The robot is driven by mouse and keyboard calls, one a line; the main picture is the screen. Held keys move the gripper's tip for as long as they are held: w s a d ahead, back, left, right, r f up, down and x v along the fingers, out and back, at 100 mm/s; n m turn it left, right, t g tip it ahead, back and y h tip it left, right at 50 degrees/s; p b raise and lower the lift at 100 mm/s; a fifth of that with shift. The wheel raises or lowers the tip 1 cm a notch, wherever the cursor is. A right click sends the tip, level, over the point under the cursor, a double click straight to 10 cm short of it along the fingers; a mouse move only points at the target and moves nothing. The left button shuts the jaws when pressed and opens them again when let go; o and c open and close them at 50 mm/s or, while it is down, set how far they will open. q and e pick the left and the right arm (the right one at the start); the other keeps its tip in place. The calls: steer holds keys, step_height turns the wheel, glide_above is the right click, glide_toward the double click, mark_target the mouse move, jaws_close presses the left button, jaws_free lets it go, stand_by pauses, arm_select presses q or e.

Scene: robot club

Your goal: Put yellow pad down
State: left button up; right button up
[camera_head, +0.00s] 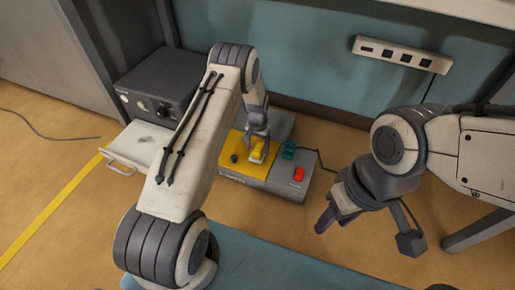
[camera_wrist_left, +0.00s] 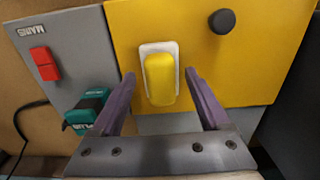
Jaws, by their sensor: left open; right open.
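The yellow pad (camera_wrist_left: 161,82) is a rounded rocker in a white frame on the yellow plate (camera_wrist_left: 225,75) of a grey box. In the head view the pad (camera_head: 258,152) is partly hidden by my left gripper (camera_head: 257,138). In the left wrist view my left gripper (camera_wrist_left: 160,74) is open, with one finger on each side of the pad. Gaps show between pad and fingers, so it is not gripped. I cannot tell how far the pad is tilted. My right gripper (camera_head: 330,220) is open and empty, to the right of the box.
The grey box (camera_head: 270,183) also carries a black knob (camera_wrist_left: 222,21), a red switch (camera_wrist_left: 45,64) and a teal plug (camera_wrist_left: 87,109) with a cable. A dark device (camera_head: 155,90) stands behind left. A power strip (camera_head: 400,54) is on the back wall.

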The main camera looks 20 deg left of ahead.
mark_target(258, 149)
arm_select(q)
step_height(258, 149, up, 10)
steer(key=p, duration=0.5)
steer(key=shift+r, duration=0.2)
